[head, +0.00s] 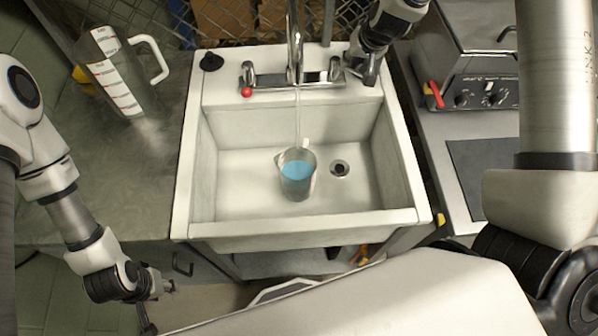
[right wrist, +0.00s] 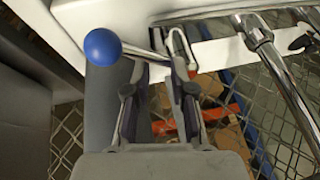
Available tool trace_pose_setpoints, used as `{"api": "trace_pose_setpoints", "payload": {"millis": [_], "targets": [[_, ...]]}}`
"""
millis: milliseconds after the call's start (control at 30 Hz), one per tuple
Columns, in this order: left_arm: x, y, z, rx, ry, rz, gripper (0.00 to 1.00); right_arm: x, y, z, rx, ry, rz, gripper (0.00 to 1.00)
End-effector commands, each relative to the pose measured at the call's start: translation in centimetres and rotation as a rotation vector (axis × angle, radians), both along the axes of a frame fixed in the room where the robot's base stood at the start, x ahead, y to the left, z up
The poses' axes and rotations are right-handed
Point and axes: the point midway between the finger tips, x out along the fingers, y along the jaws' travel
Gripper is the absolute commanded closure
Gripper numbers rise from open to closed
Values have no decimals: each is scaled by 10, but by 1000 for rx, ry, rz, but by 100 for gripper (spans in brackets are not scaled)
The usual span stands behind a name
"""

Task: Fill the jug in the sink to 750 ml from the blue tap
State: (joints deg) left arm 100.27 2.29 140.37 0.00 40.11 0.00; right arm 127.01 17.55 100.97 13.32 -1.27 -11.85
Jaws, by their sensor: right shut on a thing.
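The clear jug (head: 299,187) stands upright in the sink (head: 245,190) under the spout (head: 294,45), left of the drain. It holds blue-looking water; its scale is too small and turned away to read. A thin stream runs from the spout into it. My right gripper (head: 370,75) is at the right end of the tap. In the right wrist view its fingers (right wrist: 158,70) are shut on the tap lever (right wrist: 143,52), which ends in a blue ball (right wrist: 102,47). My left gripper (head: 163,287) is low at the left, away from the sink, its fingers too small to judge.
A larger jug (head: 113,75) with red scale marks stands on the left counter (head: 110,190). A red-knobbed tap handle (head: 247,91) is left of the spout. A black stopper (head: 211,61) lies on the sink's back rim. A metal appliance (head: 465,60) stands at the right.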

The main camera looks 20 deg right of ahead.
Motion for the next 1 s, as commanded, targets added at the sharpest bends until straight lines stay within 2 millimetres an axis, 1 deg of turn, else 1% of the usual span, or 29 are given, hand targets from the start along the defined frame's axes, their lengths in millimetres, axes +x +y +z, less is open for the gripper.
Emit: {"api": "trace_pose_setpoints", "payload": {"millis": [33, 367, 533, 600, 767, 833, 933, 1000], "targets": [[0, 0, -2, 0, 0, 0, 60, -9, 2, -13, 6, 29, 4, 100], [0, 0, -3, 0, 0, 0, 60, -9, 2, -14, 6, 29, 4, 100], [0, 0, -21, 0, 0, 0, 60, -15, 18, -18, 4, 29, 6, 100], [0, 0, -21, 0, 0, 0, 60, -17, 21, -15, 5, 29, 6, 100], [0, 0, -18, 0, 0, 0, 60, -17, 21, -13, 6, 29, 4, 100], [0, 0, -23, 0, 0, 0, 60, -17, 24, -15, 5, 28, 4, 100], [0, 0, -38, 0, 0, 0, 60, -16, 35, -19, 3, 28, 5, 100], [0, 0, -41, 0, 1, 0, 60, -15, 40, -16, 5, 29, 3, 100]]}}
